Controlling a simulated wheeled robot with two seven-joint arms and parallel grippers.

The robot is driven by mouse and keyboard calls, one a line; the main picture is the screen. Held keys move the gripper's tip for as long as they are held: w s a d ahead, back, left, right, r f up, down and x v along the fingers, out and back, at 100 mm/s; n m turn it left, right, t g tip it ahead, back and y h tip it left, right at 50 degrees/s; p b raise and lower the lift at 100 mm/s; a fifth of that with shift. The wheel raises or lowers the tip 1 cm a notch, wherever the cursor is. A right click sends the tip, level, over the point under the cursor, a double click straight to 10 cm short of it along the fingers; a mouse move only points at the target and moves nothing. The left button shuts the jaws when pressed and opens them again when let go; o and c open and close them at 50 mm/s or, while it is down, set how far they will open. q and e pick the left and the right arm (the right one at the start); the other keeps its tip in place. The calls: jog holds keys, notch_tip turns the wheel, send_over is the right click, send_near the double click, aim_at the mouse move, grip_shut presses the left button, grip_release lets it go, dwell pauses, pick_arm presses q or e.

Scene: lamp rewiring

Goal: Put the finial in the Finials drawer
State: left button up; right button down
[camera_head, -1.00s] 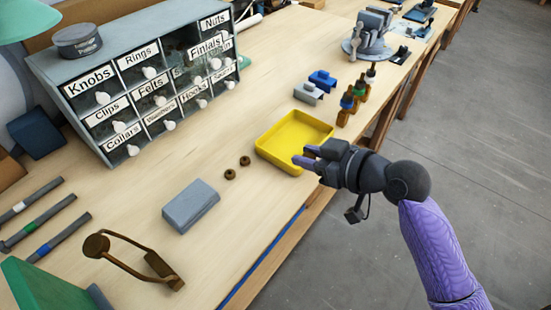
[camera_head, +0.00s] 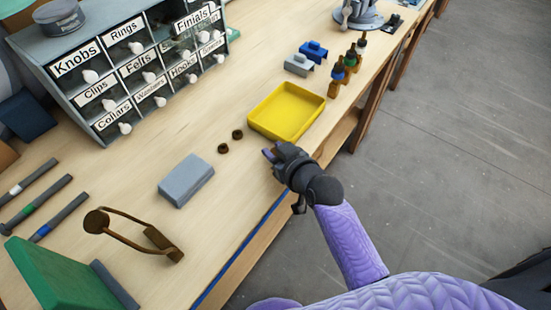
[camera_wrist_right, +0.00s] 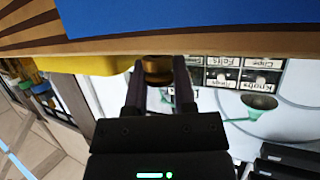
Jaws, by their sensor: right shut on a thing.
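My right gripper (camera_head: 270,154) is over the front edge of the bench, just in front of the yellow tray. In the right wrist view its fingers (camera_wrist_right: 157,85) are shut on a small brass-coloured piece, the finial (camera_wrist_right: 156,70). In the head view the finial cannot be made out at the fingertips. The Finials drawer (camera_head: 193,18) is at the upper right of the grey drawer cabinet (camera_head: 45,62). Its label stands in front of its neighbours, so it looks pulled out. The gripper is well apart from it. My left gripper is not in view.
The yellow tray (camera_head: 262,123) looks empty. Two small brown rings (camera_head: 223,148) (camera_head: 237,134) and a grey block (camera_head: 186,181) lie left of the gripper. A bent brass lamp part (camera_head: 125,225) lies nearer. Dropper bottles (camera_head: 350,61) stand behind the tray.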

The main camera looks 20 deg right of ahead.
jog(key=shift+f, duration=0.7)
jog(key=shift+f, duration=0.15)
jog(key=shift+c, duration=2.2)
grip_release()
